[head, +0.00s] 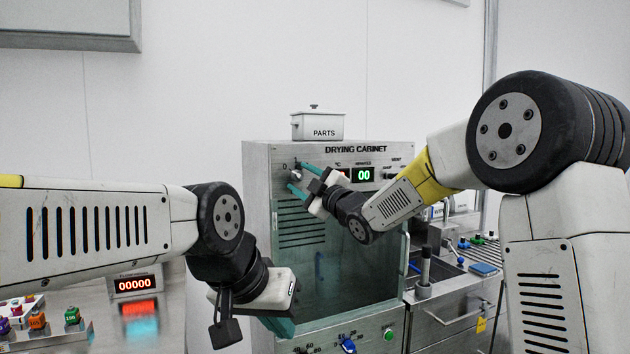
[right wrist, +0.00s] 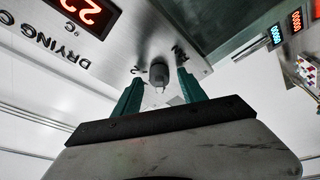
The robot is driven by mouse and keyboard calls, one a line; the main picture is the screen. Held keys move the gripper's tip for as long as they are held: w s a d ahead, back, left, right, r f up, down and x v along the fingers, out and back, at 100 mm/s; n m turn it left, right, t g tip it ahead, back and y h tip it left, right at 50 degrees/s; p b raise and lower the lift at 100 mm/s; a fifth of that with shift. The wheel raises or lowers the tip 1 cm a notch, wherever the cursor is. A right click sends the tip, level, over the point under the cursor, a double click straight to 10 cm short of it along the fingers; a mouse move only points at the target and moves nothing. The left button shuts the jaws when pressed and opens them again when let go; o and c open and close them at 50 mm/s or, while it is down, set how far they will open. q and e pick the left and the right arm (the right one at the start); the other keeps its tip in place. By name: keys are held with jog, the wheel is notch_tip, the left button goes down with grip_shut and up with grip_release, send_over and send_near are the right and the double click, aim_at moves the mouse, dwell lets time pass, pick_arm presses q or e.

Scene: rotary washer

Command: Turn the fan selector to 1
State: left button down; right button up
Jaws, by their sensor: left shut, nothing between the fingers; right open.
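The drying cabinet (head: 257,250) stands in the middle of the head view. A small grey knob (right wrist: 159,73), apparently the fan selector, sits on its front panel at the upper left. Marks beside it are partly hidden and its pointer setting cannot be read. My right gripper (head: 297,176) is open in front of this knob. In the right wrist view, its two teal fingers (right wrist: 158,87) stand on either side of the knob, with gaps visible. My left gripper (head: 284,326) is shut and empty, low in front of the cabinet, partly hidden by its own wrist.
A lidded PARTS box (head: 318,126) stands on the cabinet. A green display (head: 363,175) is right of my right gripper. A blue knob (head: 348,346) and a green button (head: 389,334) are lower down. A sink counter (head: 450,312) stands right; a red counter display (head: 134,284) left.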

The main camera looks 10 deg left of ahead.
jog(key=shift+c, duration=0.2)
grip_shut()
jog(key=m+t, duration=0.1)
jog(key=m, duration=0.4)
jog(key=shift+f+t+h, duration=0.1)
jog(key=shift+t+h, duration=0.3)
jog(key=shift+s+a+m+t+h, duration=0.1)
jog(key=shift+m+t+h, duration=0.35)
jog(key=shift+m, duration=1.15)
jog(key=shift+m+t+h, duration=0.45)
jog(key=shift+m, duration=1.15)
jog(key=shift+o, duration=0.2)
grip_release()
